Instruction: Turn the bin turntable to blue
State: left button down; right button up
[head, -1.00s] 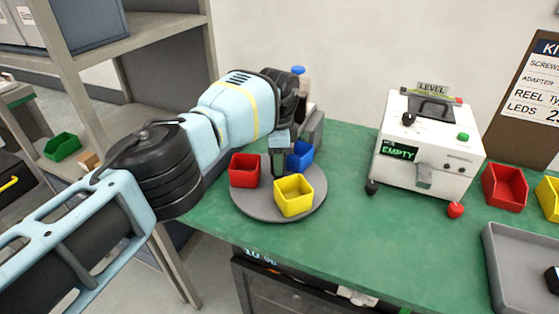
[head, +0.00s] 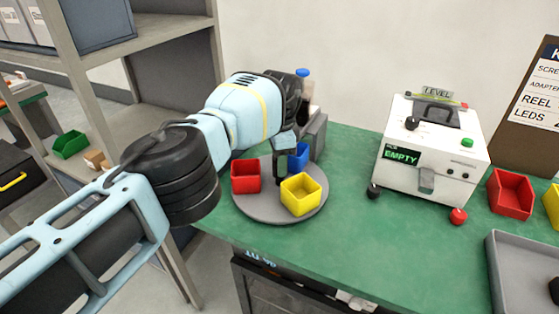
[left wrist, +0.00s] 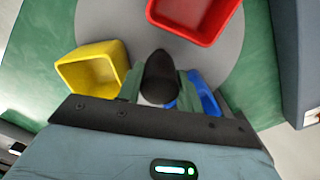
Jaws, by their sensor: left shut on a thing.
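The grey round turntable (head: 258,206) sits on the green bench and carries three bins. The red bin (head: 245,177) is at its left, the yellow bin (head: 301,195) at its front right. The blue bin (head: 298,156) is at its back right, partly hidden by my left gripper (head: 281,171). That gripper points down at the middle of the turntable. In the left wrist view its fingers are shut on a dark rounded knob (left wrist: 158,78), with the yellow bin (left wrist: 90,72) at left, the red bin (left wrist: 195,14) above and part of the blue bin (left wrist: 206,98) at right.
A white machine (head: 428,150) with an EMPTY display stands right of the turntable. A second red bin (head: 511,194) and a grey tray (head: 525,262) lie farther right. A shelf rack (head: 165,55) stands at left.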

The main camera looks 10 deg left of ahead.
pick_arm(q)
jog(key=c, duration=1)
grip_release()
jog(key=shift+c, duration=0.2)
jog(key=shift+o, duration=0.6)
pick_arm(e)
jog(key=shift+s, duration=0.1)
pick_arm(q)
notch_tip(320, 180, up, 8)
jog(key=shift+f, duration=0.15)
pick_arm(e)
jog(key=shift+s+f, duration=0.1)
jog(key=shift+f, duration=0.05)
jog(key=shift+w, duration=0.25)
